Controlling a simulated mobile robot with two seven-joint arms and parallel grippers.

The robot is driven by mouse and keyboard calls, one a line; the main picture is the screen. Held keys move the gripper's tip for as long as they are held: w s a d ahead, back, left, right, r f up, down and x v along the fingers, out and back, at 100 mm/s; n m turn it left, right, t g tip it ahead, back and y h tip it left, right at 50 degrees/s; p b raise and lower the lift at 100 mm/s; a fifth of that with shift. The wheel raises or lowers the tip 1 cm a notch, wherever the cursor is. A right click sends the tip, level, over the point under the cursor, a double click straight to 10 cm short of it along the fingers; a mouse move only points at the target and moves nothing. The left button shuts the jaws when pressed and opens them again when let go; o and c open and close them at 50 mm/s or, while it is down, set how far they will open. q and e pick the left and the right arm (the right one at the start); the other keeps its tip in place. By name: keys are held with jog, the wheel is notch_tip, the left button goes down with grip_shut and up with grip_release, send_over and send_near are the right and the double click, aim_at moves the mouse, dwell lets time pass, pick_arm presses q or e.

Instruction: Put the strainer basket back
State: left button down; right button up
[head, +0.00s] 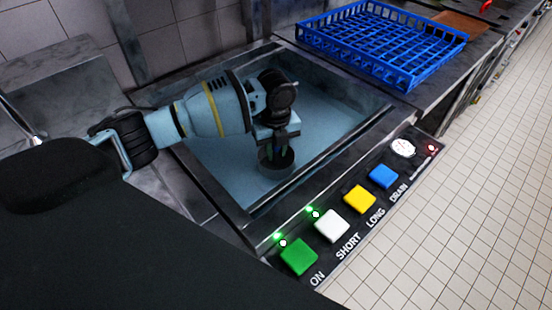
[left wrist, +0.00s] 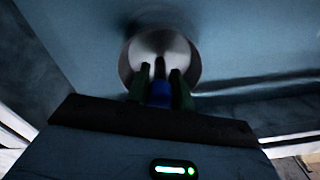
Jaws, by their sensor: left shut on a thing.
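The strainer basket (head: 276,165) is a small round grey metal cup low inside the blue-grey basin (head: 325,100). My left gripper (head: 277,148) points down into the basin from above, with its fingers at the basket's middle. In the left wrist view the basket (left wrist: 138,52) is a round shiny metal disc beyond the fingers. The green fingers (left wrist: 160,90) are shut on a blue and dark upright piece at its centre, which looks like its handle. The drain is not visible; I cannot tell whether the basket touches the basin floor. My right gripper is not in view.
A blue rack (head: 385,45) stands on the counter behind the basin. A front panel carries green (head: 299,257), white (head: 332,226), yellow (head: 359,198) and blue (head: 383,176) buttons; two green lamps are lit. The basin's raised rims surround my left gripper.

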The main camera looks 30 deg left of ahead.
aim_at(276, 166)
pick_arm(q)
jog(key=shift+f, duration=1.9)
jog(key=shift+f, duration=0.15)
jog(key=c, duration=1.2)
grip_release()
jog(key=shift+c, duration=0.2)
notch_tip(276, 166, up, 12)
jog(key=shift+r+p, duration=0.15)
jog(key=shift+p, duration=0.2)
